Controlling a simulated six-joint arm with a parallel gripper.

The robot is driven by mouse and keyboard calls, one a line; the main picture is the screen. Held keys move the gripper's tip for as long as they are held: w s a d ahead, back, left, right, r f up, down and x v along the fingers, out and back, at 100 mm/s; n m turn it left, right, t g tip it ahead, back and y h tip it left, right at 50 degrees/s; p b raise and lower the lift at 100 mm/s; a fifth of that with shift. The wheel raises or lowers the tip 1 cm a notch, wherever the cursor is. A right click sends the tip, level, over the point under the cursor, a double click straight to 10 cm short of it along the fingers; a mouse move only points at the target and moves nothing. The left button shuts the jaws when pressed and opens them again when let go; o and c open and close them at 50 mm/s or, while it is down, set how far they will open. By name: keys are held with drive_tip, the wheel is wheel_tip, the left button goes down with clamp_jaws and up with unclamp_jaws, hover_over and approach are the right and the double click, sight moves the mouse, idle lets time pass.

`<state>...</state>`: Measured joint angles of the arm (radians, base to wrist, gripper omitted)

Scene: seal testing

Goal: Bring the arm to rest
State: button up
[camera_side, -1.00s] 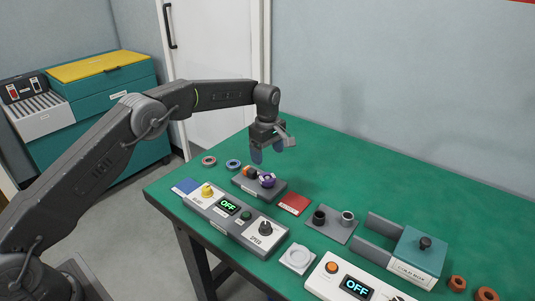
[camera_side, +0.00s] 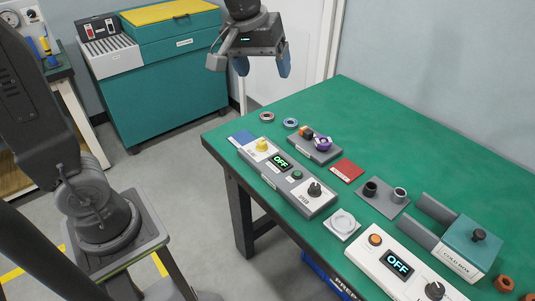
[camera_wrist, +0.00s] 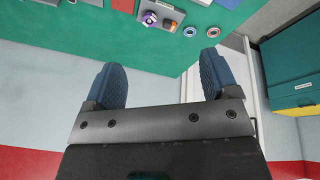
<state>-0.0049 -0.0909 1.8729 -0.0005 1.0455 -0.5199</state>
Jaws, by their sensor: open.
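My gripper (camera_side: 262,66) is raised high at the top of the side view, left of and above the green table (camera_side: 420,125). Its two blue fingers are apart with nothing between them. In the wrist view my gripper (camera_wrist: 165,80) also shows both blue fingers spread and empty, with the green table (camera_wrist: 60,35) beyond them. My arm's upper part is cut off by the frame edges.
On the table stand a control box with an OFF display (camera_side: 281,161), a white box with another OFF display (camera_side: 398,263), a teal-lidded cold box (camera_side: 470,245), a red card (camera_side: 346,170) and several rings. A teal cabinet (camera_side: 170,90) stands behind. The table's far part is clear.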

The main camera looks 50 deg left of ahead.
drive_tip(key=s+f+m+t, duration=0.1)
drive_tip(key=s+f+m, duration=0.1)
drive_tip(key=s, duration=0.6)
drive_tip(key=s+f+m+t, duration=0.1)
drive_tip(key=s+m, duration=0.3)
drive_tip(key=s, duration=0.4)
drive_tip(key=shift+s+f, duration=0.4)
drive_tip(key=shift+f, duration=0.4)
